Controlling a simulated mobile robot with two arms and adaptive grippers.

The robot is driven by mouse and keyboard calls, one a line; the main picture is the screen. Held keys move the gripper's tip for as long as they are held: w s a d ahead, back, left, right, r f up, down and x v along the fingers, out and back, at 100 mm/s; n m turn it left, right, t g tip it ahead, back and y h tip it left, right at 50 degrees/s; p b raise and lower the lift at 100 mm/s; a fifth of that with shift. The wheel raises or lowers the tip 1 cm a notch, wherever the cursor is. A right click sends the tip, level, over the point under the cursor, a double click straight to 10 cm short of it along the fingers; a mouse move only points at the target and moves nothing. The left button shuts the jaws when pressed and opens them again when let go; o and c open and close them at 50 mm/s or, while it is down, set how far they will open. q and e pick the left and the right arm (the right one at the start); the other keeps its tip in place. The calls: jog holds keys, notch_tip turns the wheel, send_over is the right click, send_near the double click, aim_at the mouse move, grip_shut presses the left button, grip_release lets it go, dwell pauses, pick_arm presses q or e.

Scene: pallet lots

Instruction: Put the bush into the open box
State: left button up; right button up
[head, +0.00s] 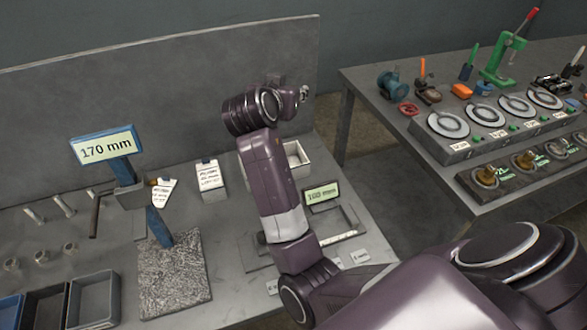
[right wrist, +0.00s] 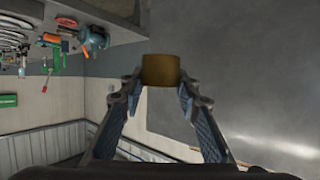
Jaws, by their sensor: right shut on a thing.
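A brass-coloured bush (right wrist: 160,70) is held between the two fingertips of my right gripper (right wrist: 161,88) in the right wrist view. In the head view my right arm reaches up over the bench, and its wrist end (head: 290,97) is high in front of the grey back panel. The bush cannot be made out there. A pale open box (head: 298,160) stands on the bench beside my right forearm, which hides part of it. Its visible inside looks empty. My left gripper is not in view.
A 170 mm display (head: 106,147) stands on a gauge over a granite plate (head: 172,275). A labelled white box (head: 209,182), a 160 mm sign (head: 321,194) and small open bins (head: 92,302) are on the bench. A second table (head: 375,130) with tools is at right.

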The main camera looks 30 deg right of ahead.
jog(key=shift+m+g+h, duration=0.6)
jog(key=shift+m+g, duration=0.2)
jog(key=r, duration=0.2)
jog(key=s+r, duration=0.1)
jog(key=r, duration=0.1)
jog(key=shift+a, duration=0.2)
jog(key=shift+s+d+f, duration=0.1)
jog(key=shift+f, duration=0.2)
jog(key=p, duration=0.1)
send_over(293, 145)
jog(key=s+a, duration=0.3)
jog(key=s, duration=0.1)
jog(key=f, duration=1.9)
jog(key=shift+d, duration=0.25)
jog(key=shift+f+b, duration=0.5)
jog(key=shift+f, duration=0.05)
jog(key=o, duration=1.3)
jog(key=shift+r, duration=0.1)
